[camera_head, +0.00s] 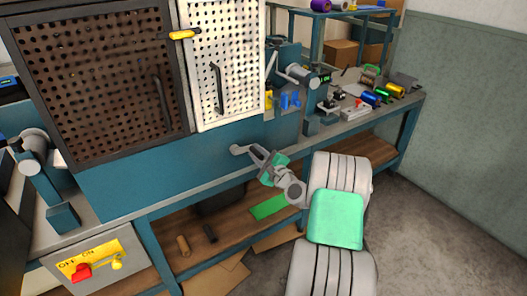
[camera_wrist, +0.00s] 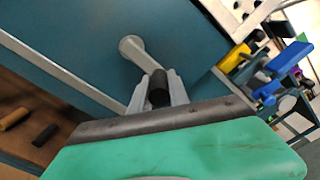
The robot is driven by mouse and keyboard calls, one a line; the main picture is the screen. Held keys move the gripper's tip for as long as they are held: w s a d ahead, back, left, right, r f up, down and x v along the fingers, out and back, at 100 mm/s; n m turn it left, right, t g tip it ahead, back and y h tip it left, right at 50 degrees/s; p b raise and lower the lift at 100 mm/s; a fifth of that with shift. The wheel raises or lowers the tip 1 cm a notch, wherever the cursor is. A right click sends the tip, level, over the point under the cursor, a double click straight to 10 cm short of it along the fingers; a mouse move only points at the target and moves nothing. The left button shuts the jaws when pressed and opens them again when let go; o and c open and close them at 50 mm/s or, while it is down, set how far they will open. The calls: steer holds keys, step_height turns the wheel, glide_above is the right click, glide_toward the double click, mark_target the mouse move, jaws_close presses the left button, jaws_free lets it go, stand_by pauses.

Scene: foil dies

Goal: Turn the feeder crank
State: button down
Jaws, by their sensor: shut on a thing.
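The feeder crank (camera_head: 238,149) is a light grey lever on the blue front panel of the bench. In the wrist view its round hub and arm (camera_wrist: 132,46) stand out from the panel, and the arm runs down toward a dark handle (camera_wrist: 158,84). My gripper (camera_head: 259,154) is at the handle end of the crank. In the wrist view my gripper (camera_wrist: 159,92) has its two grey fingers shut on either side of the dark handle. The far ends of the fingers and part of the handle are hard to make out.
A dark perforated door (camera_head: 95,80) and a white perforated door (camera_head: 222,60) stand above the panel. A switch box (camera_head: 97,262) with a red knob is at the lower left. Tools and spools crowd the bench at right. A wooden shelf (camera_head: 225,225) lies below.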

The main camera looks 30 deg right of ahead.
mark_target(263, 159)
steer(key=shift+a+r, duration=0.1)
steer(key=shift+a, duration=0.05)
steer(key=c, duration=1.3)
jaws_free()
steer(key=shift+o, duration=0.2)
steer(key=shift+r, duration=0.1)
steer(key=s, duration=0.7)
steer(key=shift+s+d, duration=0.2)
steer(key=shift+s, duration=0.2)
